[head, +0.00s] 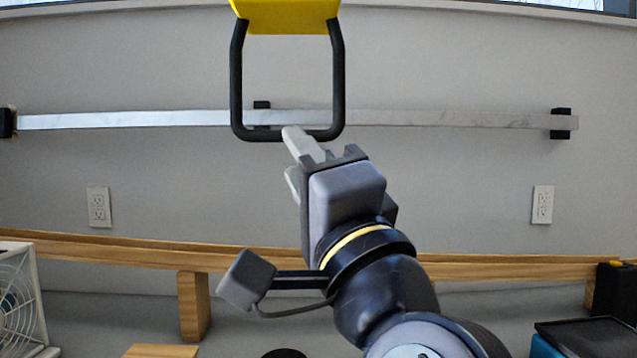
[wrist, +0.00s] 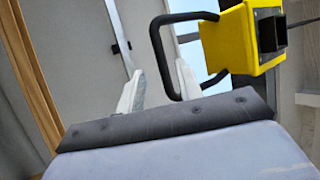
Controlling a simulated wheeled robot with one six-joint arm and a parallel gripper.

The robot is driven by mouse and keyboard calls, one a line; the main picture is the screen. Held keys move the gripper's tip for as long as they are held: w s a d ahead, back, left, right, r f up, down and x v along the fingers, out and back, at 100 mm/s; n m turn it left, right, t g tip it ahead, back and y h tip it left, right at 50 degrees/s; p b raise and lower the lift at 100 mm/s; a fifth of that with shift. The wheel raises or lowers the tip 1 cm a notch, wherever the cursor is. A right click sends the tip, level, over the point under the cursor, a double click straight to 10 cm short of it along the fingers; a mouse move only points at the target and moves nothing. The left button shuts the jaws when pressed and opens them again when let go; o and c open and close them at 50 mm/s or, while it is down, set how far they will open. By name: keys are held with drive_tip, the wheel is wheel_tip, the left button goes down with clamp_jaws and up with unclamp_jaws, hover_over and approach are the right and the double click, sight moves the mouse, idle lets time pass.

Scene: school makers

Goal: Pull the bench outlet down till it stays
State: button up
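The bench outlet is a yellow box (head: 287,14) hanging at the top of the head view, with a black U-shaped handle (head: 338,80) below it. In the wrist view the yellow box (wrist: 238,40) shows a dark square socket, and its handle (wrist: 160,55) reaches toward my fingers. My gripper (head: 289,152) is open, its pale fingers apart, just below the handle's bottom bar. In the head view the upper fingertip overlaps that bar. In the wrist view the bar lies across the space between the fingertips (wrist: 158,75). I cannot tell whether they touch it.
A metal rail (head: 430,118) runs along the grey wall behind the handle. Two wall sockets (head: 98,207) (head: 542,204) flank my arm. A wooden ledge (head: 130,253) crosses below. A fan (head: 18,300) stands lower left, and dark and blue items (head: 585,338) lie lower right.

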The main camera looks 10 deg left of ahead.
sight(278, 131)
drive_tip(key=shift+v, duration=1.6)
drive_tip(key=shift+a, duration=0.1)
drive_tip(key=x, duration=1)
drive_tip(key=shift+w+a+r, duration=0.1)
drive_tip(key=shift+w+r, duration=0.05)
drive_tip(key=shift+w, duration=0.1)
drive_tip(key=shift+r, duration=0.25)
drive_tip(key=shift+f, duration=0.1)
